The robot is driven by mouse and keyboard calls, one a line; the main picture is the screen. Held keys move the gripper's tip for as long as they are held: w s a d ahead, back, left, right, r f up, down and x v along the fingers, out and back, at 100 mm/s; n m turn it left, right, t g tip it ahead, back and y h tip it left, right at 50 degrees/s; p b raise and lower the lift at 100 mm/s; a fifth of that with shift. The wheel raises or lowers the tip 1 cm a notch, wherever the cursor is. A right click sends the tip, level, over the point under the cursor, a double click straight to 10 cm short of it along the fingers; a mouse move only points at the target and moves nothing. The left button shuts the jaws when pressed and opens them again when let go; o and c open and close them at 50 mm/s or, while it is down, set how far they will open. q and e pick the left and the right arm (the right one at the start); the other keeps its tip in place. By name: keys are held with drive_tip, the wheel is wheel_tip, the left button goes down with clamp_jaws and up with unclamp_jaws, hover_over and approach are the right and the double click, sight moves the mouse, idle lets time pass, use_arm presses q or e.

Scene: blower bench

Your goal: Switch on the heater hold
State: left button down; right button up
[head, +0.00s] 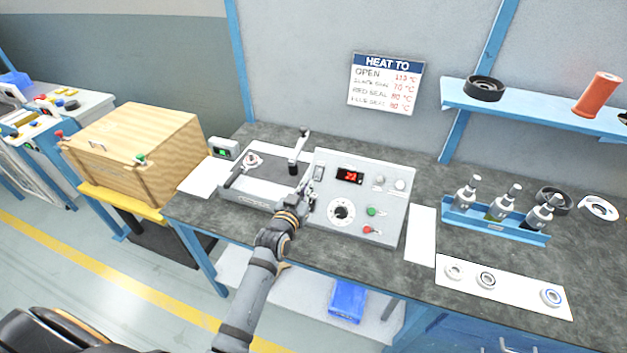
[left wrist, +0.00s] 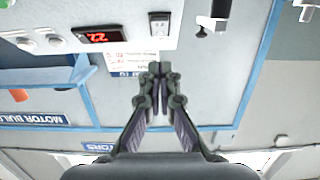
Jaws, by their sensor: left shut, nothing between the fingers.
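The grey heater control panel (head: 385,220) stands on the bench, with a lit red display (head: 349,176) that seems to read 22. A small rocker switch (head: 319,172) sits at the panel's upper left; it also shows dark in the upside-down left wrist view (left wrist: 159,22). I cannot tell which way it is set. The panel also has a round dial (head: 341,212), a green button (head: 371,211), a red-tipped control (head: 368,230) and two pale lamps. My left gripper (head: 308,190) is shut and empty at the panel's left edge, just below the switch. My right gripper is out of view.
A flat heater plate unit with an upright lever (head: 299,152) stands left of the panel. A wooden crate (head: 135,145) is further left. A HEAT TO sign (head: 385,84) hangs behind.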

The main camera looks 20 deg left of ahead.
sight(318, 175)
use_arm(q)
drive_tip(key=w, duration=0.3)
drive_tip(key=shift+w+d+f, duration=0.1)
drive_tip(key=shift+w+f, duration=0.1)
drive_tip(key=shift+w, duration=0.15)
drive_tip(key=shift+w+f, duration=0.35)
drive_tip(key=shift+f, duration=0.25)
drive_tip(key=shift+w+f, duration=0.3)
drive_tip(key=shift+f, duration=0.3)
drive_tip(key=shift+w+f, duration=0.3)
drive_tip(key=shift+f, duration=0.1)
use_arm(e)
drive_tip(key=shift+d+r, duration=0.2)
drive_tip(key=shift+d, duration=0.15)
